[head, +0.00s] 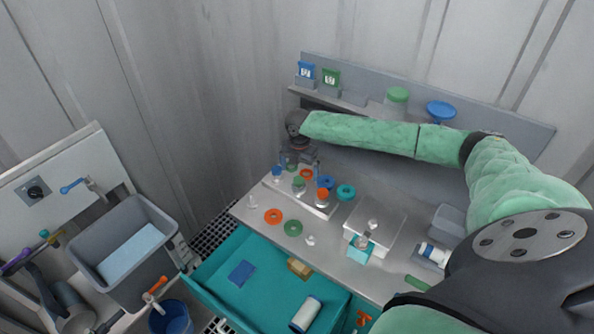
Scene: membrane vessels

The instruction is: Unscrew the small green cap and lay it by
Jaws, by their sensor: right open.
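A low grey rack (320,211) on the bench holds small vessels with coloured caps. A small green cap (299,181) sits on a vessel near the rack's front. Another small green piece (291,167) shows just behind it, below my right gripper. My right gripper (300,164) comes in from the right on a green-sleeved arm. It points down over the back left of the rack, open, with its fingers apart. I cannot tell whether the fingers stand around the green piece or above it. My left gripper is out of view.
An orange ring (273,216), a green ring (293,228) and a teal ring (346,192) lie on the bench. Blue (276,171) and orange (322,193) caps are close by. A teal drawer (220,275) stands open in front. A shelf holds a large green lid (398,94).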

